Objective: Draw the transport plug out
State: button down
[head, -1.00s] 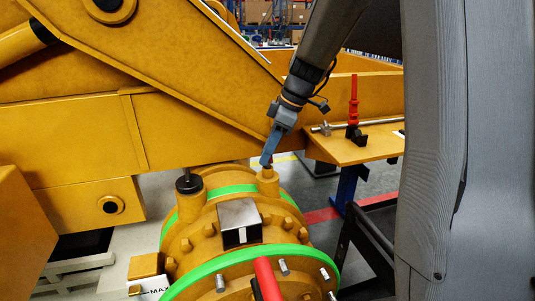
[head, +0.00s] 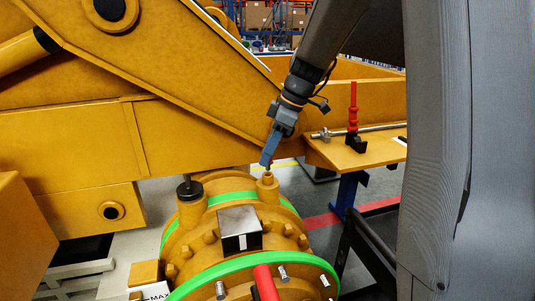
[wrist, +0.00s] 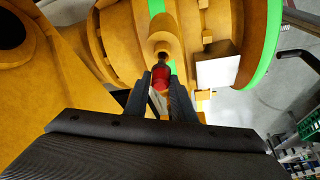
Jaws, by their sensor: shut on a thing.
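The transport plug (wrist: 160,76) is a small red piece with a darker narrow end, seen between my fingers in the wrist view. My gripper (head: 266,164) is shut on it, pointing down just above a short yellow boss (head: 268,184) on top of the yellow drum housing. The boss also shows in the wrist view (wrist: 162,35), with the plug's dark end in line with its mouth. I cannot tell whether that end is clear of the bore. In the head view my fingers mostly hide the plug.
A grey block (head: 239,228) sits on the housing in front of the boss. A black-capped post (head: 190,189) stands to its left. A side shelf (head: 350,152) on the right carries a red upright tool (head: 353,110) and a metal rod. A large yellow beam lies behind.

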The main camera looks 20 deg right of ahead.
jog(key=shift+r, duration=0.2)
jog(key=shift+r+p, duration=0.65)
jog(key=shift+r, duration=1.35)
